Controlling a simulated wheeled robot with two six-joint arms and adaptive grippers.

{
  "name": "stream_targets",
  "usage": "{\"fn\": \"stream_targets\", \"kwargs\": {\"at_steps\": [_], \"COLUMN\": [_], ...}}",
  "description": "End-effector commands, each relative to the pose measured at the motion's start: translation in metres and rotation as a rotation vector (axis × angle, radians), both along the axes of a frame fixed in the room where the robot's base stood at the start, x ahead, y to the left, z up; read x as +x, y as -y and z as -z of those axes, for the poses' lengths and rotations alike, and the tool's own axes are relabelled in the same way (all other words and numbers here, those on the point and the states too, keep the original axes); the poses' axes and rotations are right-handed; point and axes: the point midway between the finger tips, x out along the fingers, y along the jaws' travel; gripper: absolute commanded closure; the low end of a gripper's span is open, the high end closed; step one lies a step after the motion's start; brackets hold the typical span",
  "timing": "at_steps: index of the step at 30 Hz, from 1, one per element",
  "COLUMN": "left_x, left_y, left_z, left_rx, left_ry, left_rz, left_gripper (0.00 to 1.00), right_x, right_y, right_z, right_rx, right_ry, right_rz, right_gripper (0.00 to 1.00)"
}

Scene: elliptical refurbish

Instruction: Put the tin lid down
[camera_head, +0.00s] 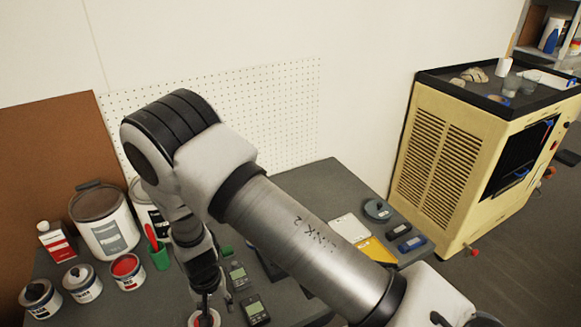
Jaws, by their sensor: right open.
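My right arm reaches in from the lower right, bends, and points down over the workbench (300,180). My right gripper (205,302) is at the bottom edge of the head view, small, dark and partly cut off. It is open, just above a round white-rimmed item with red in it (203,319); I cannot tell whether this is the tin lid or a tin, or whether the fingers touch it. Three small paint tins stand at the left: a dark one (39,300), a grey one (82,284) and a red one (127,272). My left gripper is not in view.
A large paint bucket (104,232), a red-and-white can (56,243) and a green cup (159,257) stand behind the tins. Handheld meters (256,309) lie right of the gripper. A yellow cabinet (440,160) stands right of the bench. My forearm hides the bench's middle.

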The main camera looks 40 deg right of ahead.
Motion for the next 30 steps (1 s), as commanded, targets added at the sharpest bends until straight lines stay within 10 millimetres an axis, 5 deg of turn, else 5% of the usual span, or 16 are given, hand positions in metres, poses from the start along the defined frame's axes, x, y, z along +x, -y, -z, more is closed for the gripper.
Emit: {"fn": "stream_targets", "kwargs": {"at_steps": [1,4,6,9,12,30], "left_x": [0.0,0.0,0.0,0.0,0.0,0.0], "left_y": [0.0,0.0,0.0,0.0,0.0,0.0], "left_z": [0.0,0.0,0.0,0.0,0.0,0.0], "left_rx": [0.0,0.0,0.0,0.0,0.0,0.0], "left_ry": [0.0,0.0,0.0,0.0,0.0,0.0], "left_rz": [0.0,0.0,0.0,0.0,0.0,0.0], "left_gripper": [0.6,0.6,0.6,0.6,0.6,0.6], "right_x": [-0.038,-0.122,-0.173,-0.218,-0.231,-0.229], "right_y": [0.021,0.053,0.062,0.064,0.063,0.063], "right_z": [0.028,0.067,0.078,0.078,0.075,0.076], "right_rx": [-0.014,-0.016,0.005,0.042,0.055,0.052], "right_ry": [-0.03,-0.049,-0.047,-0.032,-0.019,-0.013], "right_rz": [-0.058,-0.251,-0.372,-0.482,-0.522,-0.521], "right_gripper": [0.53,0.53,0.53,0.53,0.53,0.53]}}
